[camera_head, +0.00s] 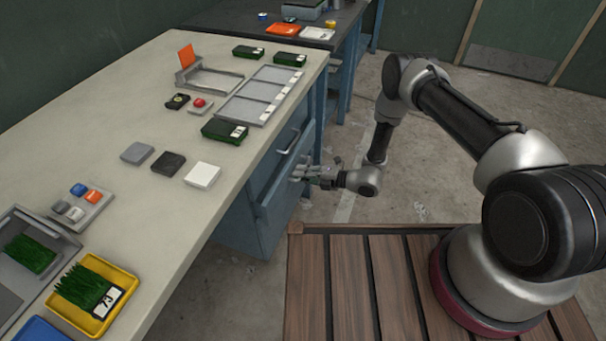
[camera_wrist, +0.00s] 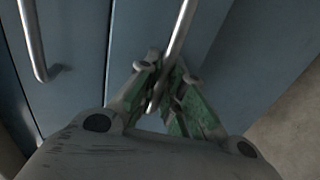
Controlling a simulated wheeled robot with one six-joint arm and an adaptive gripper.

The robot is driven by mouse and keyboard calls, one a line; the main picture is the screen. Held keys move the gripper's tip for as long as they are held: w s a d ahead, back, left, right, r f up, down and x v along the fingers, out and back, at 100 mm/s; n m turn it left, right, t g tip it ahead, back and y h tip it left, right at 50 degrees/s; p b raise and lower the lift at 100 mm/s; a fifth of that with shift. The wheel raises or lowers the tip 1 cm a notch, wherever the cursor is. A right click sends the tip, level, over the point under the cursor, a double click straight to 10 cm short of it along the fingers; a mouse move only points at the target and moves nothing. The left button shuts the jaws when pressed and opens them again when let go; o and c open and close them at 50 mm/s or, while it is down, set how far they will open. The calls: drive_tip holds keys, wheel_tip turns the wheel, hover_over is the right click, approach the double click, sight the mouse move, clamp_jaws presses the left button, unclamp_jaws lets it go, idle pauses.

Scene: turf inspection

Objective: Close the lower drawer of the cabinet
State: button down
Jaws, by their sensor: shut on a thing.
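The blue cabinet (camera_head: 243,226) stands under the worktop. Its lower drawer (camera_head: 283,190) has a blue front that appears to stand a little out from the cabinet; how far is hard to tell. My gripper (camera_head: 306,172) is at this drawer's front, shut on the metal bar handle. In the wrist view, the lower drawer handle (camera_wrist: 184,25) runs down between the green-padded fingers of my gripper (camera_wrist: 165,85). The fingers hide part of the handle. The upper drawer handle (camera_wrist: 35,50) shows at the left, apart from the fingers.
The pale worktop (camera_head: 130,220) above carries a grey tray (camera_head: 238,112), dark green boxes (camera_head: 224,131), small blocks and a yellow tray (camera_head: 123,275) with turf. A dark bench (camera_head: 345,25) stands behind.

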sight(293, 170)
drive_tip(key=shift+r+x, duration=0.2)
drive_tip(key=shift+x, duration=0.75)
drive_tip(key=shift+r+x, duration=0.2)
drive_tip(key=shift+x, duration=0.75)
drive_tip(key=shift+a, duration=0.1)
drive_tip(key=c, duration=1.5)
unclamp_jaws()
drive_tip(key=shift+a, duration=0.1)
drive_tip(key=v, duration=1.2)
drive_tip(key=shift+w, duration=0.1)
